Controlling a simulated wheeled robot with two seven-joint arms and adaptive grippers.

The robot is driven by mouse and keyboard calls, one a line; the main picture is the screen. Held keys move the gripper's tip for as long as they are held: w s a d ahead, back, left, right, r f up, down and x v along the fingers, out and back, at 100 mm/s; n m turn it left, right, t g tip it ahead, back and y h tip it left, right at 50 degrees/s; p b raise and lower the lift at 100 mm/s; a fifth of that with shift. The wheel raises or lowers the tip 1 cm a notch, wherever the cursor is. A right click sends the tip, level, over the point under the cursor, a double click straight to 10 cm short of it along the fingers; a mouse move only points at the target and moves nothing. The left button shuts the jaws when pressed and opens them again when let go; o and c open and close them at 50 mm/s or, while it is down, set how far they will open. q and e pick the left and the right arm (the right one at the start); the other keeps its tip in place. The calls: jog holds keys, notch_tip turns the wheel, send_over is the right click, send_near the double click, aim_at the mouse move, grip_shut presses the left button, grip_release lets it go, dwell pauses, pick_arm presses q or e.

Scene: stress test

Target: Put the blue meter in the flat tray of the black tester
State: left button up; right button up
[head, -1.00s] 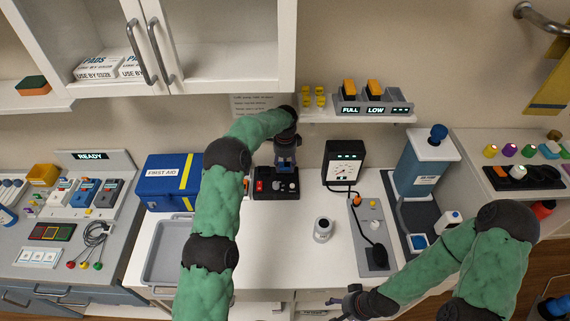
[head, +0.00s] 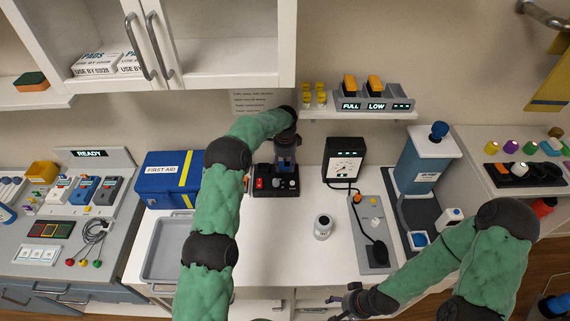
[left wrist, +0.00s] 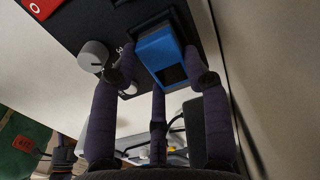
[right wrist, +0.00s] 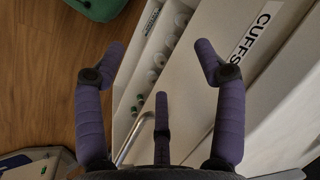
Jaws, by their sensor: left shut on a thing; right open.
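The black tester (head: 262,192) stands against the wall on the white counter, with a red switch and knobs on its front. It also shows in the left wrist view (left wrist: 88,28). My left gripper (head: 286,160) is above the tester's right part, pointing down. It is shut on the blue meter (left wrist: 160,50), which is at the dark-rimmed flat tray (left wrist: 150,18). I cannot tell whether the meter rests on the tray floor. The gripper mostly hides the meter in the head view. My right gripper (head: 345,302) is open and empty near the counter's front edge.
A blue first aid box (head: 168,183) and a grey tray (head: 160,262) are left of the tester. A black gauge box (head: 343,150) and a small white jar (head: 323,227) are to its right. A shelf (head: 330,114) hangs above. My right gripper is near a CUFFS drawer (right wrist: 262,35).

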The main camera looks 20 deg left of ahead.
pick_arm(q)
jog(key=o, duration=1.3)
notch_tip(320, 180, up, 12)
